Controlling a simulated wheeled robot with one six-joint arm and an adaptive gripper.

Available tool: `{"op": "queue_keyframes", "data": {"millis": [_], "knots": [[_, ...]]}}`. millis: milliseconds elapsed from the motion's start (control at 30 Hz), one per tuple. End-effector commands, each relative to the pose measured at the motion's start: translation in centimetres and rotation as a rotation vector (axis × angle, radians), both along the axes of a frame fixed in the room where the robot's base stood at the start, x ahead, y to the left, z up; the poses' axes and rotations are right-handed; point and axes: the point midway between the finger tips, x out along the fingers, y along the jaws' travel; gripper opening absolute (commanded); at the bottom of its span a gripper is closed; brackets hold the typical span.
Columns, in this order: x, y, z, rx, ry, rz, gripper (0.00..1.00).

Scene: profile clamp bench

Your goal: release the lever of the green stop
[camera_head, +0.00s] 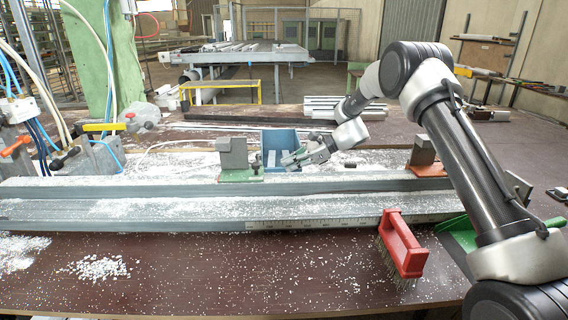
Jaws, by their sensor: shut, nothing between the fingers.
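The green stop (240,177) sits on the metal profile rail left of centre, with a grey block (233,153) standing on its green base. Its lever is too small, or too much hidden near my gripper, to make out clearly. My gripper (287,163) is just right of the green stop, low above the rail, with its fingers pointing left towards the stop. The fingers are shut with nothing held. I cannot tell whether the fingertips touch any part of the stop.
A second stop with an orange-red base (427,171) sits further right on the rail (150,211). A red brush (401,243) and a green dustpan (457,226) lie in front. White chips are scattered over the bench.

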Motion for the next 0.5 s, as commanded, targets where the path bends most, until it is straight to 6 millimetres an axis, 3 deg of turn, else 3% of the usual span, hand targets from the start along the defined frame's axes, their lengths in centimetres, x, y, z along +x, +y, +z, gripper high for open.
{"op": "queue_keyframes", "data": {"millis": [367,500], "knots": [[-0.1,7.1,-3.9,-0.001,0.001,0.002,0.0],[-0.2,7.6,-1.8,0.0,-0.004,0.0,0.0]]}}
